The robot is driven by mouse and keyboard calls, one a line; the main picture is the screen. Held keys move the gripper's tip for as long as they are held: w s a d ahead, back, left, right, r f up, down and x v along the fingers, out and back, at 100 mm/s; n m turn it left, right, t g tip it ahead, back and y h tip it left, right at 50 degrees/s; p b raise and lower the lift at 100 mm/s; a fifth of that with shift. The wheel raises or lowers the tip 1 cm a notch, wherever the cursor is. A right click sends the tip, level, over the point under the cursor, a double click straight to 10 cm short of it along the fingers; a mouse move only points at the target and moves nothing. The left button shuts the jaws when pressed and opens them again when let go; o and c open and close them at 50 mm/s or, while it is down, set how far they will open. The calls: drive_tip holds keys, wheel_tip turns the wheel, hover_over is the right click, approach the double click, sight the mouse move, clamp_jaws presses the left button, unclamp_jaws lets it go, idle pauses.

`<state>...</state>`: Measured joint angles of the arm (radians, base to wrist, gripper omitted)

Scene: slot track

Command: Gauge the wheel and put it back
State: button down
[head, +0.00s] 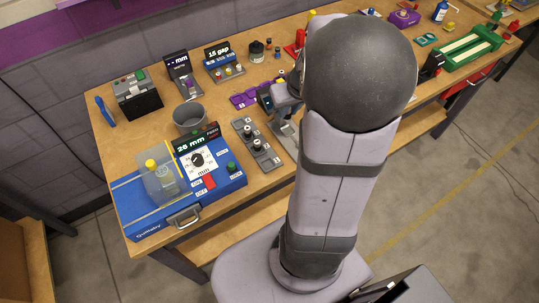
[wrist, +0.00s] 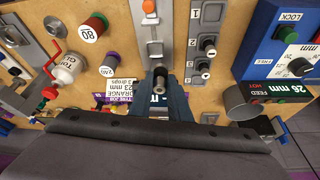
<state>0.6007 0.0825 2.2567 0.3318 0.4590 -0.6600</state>
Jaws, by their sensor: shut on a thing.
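No wheel can be made out clearly.
A grey rack (wrist: 206,38) with several numbered knobs stands close by. A blue machine (head: 225,182) reading "26 mm" and a grey cup (head: 188,118) stand at the left of the bench.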

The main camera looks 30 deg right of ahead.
drive_tip(key=s+a+n+g+y, duration=0.4)
drive_tip(key=a+n, duration=0.5)
drive_tip(key=n, duration=0.8)
drive_tip(key=shift+t+y, duration=0.4)
drive_tip(key=shift+y, duration=0.2)
drive_tip(key=shift+s+f+p, duration=0.15)
drive_tip(key=shift+f+p, duration=0.1)
drive_tip(key=shift+f, duration=1.35)
drive_tip(key=shift+s+f+p, duration=0.2)
drive_tip(key=shift+f+p, duration=0.1)
drive_tip(key=shift+f, duration=1.35)
drive_tip(key=shift+s+f+p, duration=0.15)
drive_tip(key=shift+f+p, duration=0.1)
drive_tip(key=shift+f, duration=1.35)
drive_tip(key=shift+f, duration=0.15)
drive_tip(key=c, duration=1.7)
unclamp_jaws()
drive_tip(key=shift+o, duration=0.2)
